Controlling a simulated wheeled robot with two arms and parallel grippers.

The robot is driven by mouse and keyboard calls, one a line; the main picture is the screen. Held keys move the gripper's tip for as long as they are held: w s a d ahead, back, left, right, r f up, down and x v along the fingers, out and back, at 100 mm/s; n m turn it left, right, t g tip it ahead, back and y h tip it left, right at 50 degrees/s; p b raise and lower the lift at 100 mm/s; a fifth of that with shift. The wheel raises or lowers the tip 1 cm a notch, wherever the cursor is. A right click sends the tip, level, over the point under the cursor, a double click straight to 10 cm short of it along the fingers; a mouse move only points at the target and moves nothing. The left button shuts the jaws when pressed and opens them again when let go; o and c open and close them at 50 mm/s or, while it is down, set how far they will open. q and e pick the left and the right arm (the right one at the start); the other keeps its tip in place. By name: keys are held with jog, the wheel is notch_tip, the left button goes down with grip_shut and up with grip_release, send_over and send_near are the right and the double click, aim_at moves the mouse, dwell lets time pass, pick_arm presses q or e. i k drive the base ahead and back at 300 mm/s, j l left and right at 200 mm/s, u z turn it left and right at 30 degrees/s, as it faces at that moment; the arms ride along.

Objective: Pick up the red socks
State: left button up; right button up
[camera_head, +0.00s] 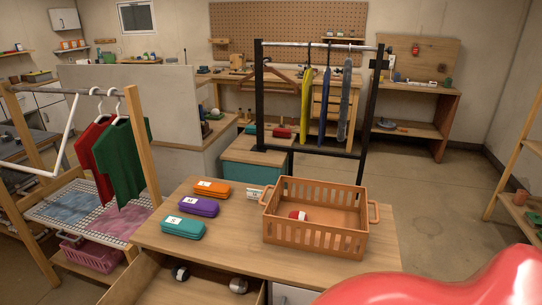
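A small rolled red and white bundle, which looks like the red socks (298,215), lies inside the orange slatted basket (315,236), towards its left side. The basket stands on the wooden table (240,240). The basket's walls surround the bundle, and its top is open. Neither of my grippers shows in the head view.
Orange (212,188), purple (199,207) and teal (183,228) cases lie left of the basket. Below the front edge, an open drawer (205,290) holds two dark and white bundles. A large glossy red shape (440,288), unclear what, covers the lower right.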

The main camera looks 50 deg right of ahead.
aim_at(296, 215)
jog(key=z, duration=1.85)
